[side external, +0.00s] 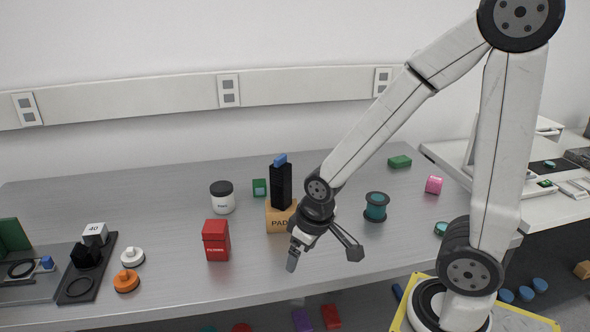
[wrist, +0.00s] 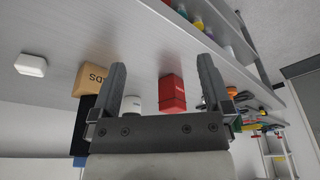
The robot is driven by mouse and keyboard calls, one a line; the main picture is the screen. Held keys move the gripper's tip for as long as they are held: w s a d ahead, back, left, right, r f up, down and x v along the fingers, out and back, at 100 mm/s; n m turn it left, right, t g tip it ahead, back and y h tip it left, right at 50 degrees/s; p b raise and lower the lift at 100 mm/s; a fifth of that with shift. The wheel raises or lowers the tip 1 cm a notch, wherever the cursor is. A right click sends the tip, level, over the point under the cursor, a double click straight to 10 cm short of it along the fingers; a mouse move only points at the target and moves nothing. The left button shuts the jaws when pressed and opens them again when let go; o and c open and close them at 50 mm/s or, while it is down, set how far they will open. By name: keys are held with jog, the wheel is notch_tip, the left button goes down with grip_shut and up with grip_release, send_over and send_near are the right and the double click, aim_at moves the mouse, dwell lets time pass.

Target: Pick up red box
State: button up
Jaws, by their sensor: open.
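The red box (side external: 216,241) stands upright on the grey metal table, left of my gripper in the side view. It has a lighter label on its front. In the wrist view the red box (wrist: 171,93) shows between and beyond my two fingers, nearer the right one. My gripper (side external: 323,259) is open and empty, to the right of the red box and apart from it. Its spread fingers also show in the wrist view (wrist: 163,80).
A tan PADS box (side external: 281,218) with a black block (side external: 281,187) by it stands behind my gripper. A white jar (side external: 222,200) is behind the red box. Orange (side external: 126,281) and white (side external: 132,257) knobs lie to its left. A teal spool (side external: 376,207) stands right.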

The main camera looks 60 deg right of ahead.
dwell(0.3)
jog(key=n+t+y, duration=0.3)
jog(key=n+t, duration=0.2)
jog(key=t, duration=0.3)
send_near(226, 227)
jog(key=w+d+f, duration=0.1)
jog(key=w+f, duration=0.2)
jog(key=shift+w+f+n+y, duration=0.35)
jog(key=shift+w+y, duration=0.2)
jog(key=shift+y, duration=0.55)
jog(key=shift+a+f+n+t+y, duration=0.1)
jog(key=shift+a+n+t+y, duration=0.35)
jog(key=shift+y, duration=0.65)
jog(key=shift+x, duration=1.35)
